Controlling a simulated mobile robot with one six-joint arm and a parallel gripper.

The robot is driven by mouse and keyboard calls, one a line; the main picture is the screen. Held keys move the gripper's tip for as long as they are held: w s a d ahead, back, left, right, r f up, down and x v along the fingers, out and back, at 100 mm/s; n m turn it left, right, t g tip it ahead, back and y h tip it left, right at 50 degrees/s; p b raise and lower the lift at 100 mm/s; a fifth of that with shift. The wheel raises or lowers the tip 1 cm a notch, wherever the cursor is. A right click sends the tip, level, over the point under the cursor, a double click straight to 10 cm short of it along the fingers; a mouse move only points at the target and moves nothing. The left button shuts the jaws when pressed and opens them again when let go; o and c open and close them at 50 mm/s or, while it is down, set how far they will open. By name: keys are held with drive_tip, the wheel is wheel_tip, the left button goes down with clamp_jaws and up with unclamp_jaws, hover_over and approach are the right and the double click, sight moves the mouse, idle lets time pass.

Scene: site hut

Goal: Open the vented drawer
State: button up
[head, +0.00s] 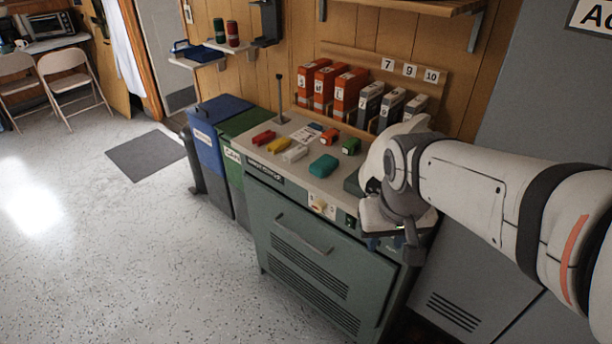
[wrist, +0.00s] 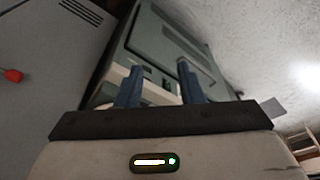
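The vented drawer (head: 318,268) is the large green front of the workbench cabinet, with rows of dark vent slots. It looks closed. Its grey bar handle (head: 303,235) runs across the upper part of the front. My gripper (head: 392,246) is at the cabinet's right front corner, to the right of the handle and apart from it. In the wrist view my gripper's two blue fingers (wrist: 160,80) stand apart with nothing between them. The green drawer front (wrist: 178,48) shows beyond them, tilted in the picture.
The bench top (head: 262,158) holds several small coloured items and a row of orange and grey binders (head: 335,90). Blue (head: 208,145) and green bins stand left of the cabinet. A grey locker (head: 540,110) is at the right. The floor before the drawer is clear.

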drive_tip(key=w+a+f+n+b, duration=0.35)
drive_tip(key=w+f, duration=0.25)
drive_tip(key=w, duration=0.6)
drive_tip(key=n+h+b, duration=0.1)
drive_tip(key=n+b, duration=0.5)
drive_tip(key=b, duration=0.2)
approach(297, 236)
drive_tip(key=shift+g, duration=0.4)
drive_tip(key=f, duration=0.2)
drive_tip(key=w+f, duration=0.1)
drive_tip(key=f, duration=0.2)
drive_tip(key=w+f, duration=0.1)
drive_tip(key=f, duration=0.1)
drive_tip(key=shift+d+f, duration=0.4)
drive_tip(key=shift+s, duration=0.1)
clamp_jaws()
